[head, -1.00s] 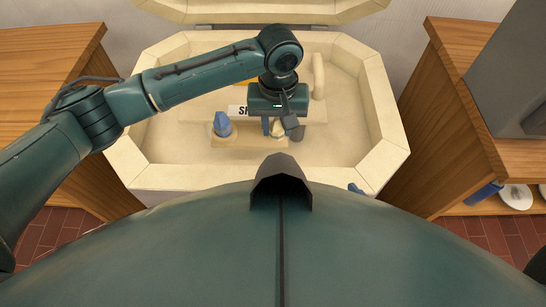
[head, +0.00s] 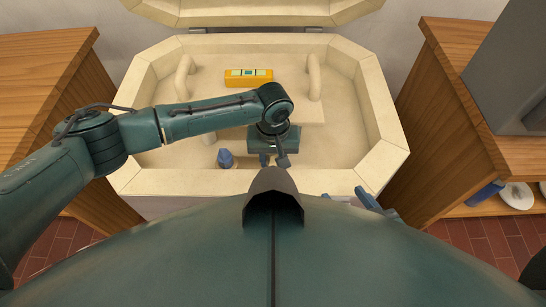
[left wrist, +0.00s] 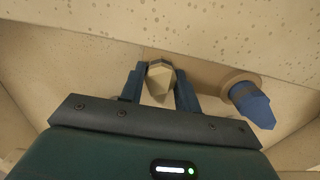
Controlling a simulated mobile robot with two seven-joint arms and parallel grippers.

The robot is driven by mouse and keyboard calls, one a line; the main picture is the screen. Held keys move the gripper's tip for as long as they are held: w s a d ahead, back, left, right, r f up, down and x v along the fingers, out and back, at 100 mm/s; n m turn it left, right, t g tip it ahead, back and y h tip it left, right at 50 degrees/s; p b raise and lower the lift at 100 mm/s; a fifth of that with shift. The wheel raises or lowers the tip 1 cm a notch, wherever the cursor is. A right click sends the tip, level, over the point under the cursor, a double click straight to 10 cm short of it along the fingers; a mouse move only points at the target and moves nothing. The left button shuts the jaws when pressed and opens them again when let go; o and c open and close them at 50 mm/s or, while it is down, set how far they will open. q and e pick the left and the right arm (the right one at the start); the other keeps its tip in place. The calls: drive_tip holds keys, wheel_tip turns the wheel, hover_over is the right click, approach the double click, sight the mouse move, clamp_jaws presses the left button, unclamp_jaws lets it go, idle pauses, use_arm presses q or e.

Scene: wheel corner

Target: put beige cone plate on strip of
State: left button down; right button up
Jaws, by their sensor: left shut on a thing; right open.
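The beige cone plate (left wrist: 160,78) is between the blue fingers of my left gripper (left wrist: 160,88) in the left wrist view. A blue cone (head: 225,158) stands just left of the gripper, and in the left wrist view the blue cone (left wrist: 252,104) is tilted to the right on a round beige base. A brown strip (left wrist: 208,76) shows behind the two cones, mostly hidden. My right gripper (head: 375,203) is open and partly in view, at the box's front edge.
A cream eight-sided box (head: 385,110) with its lid (head: 255,12) raised surrounds the left gripper. Wooden cabinets (head: 45,80) stand on both sides. The box floor right of the gripper is clear.

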use_arm(q)
drive_tip(key=c, duration=1)
unclamp_jaws()
drive_tip(key=shift+f, duration=0.1)
use_arm(e)
drive_tip(key=shift+w, duration=0.1)
use_arm(q)
wheel_tip(320, 180, up, 11)
drive_tip(key=shift+r+p, duration=0.2)
drive_tip(key=shift+p, duration=0.95)
drive_tip(key=shift+r, duration=0.45)
use_arm(e)
drive_tip(key=shift+w+a+f+g, duration=0.25)
drive_tip(key=shift+a+g, duration=0.25)
drive_tip(key=shift+a, duration=0.05)
drive_tip(key=shift+d, duration=0.1)
